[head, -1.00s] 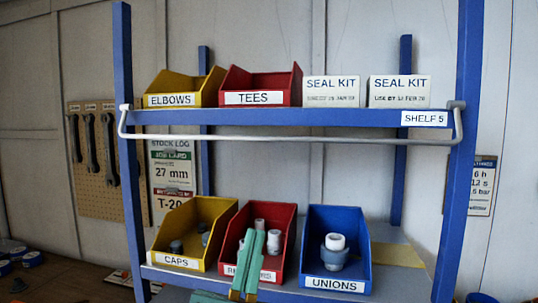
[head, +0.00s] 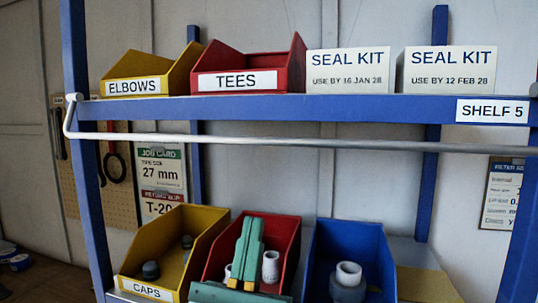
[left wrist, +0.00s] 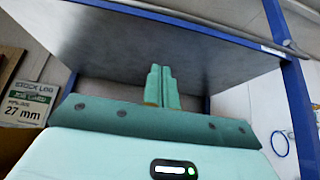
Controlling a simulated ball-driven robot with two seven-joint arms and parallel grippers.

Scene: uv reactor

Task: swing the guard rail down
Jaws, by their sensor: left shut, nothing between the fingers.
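The guard rail (head: 300,140) is a pale grey bar with bent ends. It hangs just below the front edge of the blue shelf marked SHELF 5 (head: 380,108), running across its width. Its left end bends up to a mount at the left post. My left gripper (head: 249,222) is green, shut and empty. In the head view it points upward in front of the red lower bin, below the rail and apart from it. In the left wrist view its closed fingers (left wrist: 161,70) point toward the shelf's underside (left wrist: 180,45). My right gripper is in neither view.
Elbows (head: 135,87) and tees (head: 240,80) bins and two seal kit boxes (head: 347,70) stand on the upper shelf. Caps (head: 150,290), red (head: 285,235) and blue (head: 330,240) bins stand below. Blue posts (head: 88,170) flank the rack. Open space lies between the rail and lower bins.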

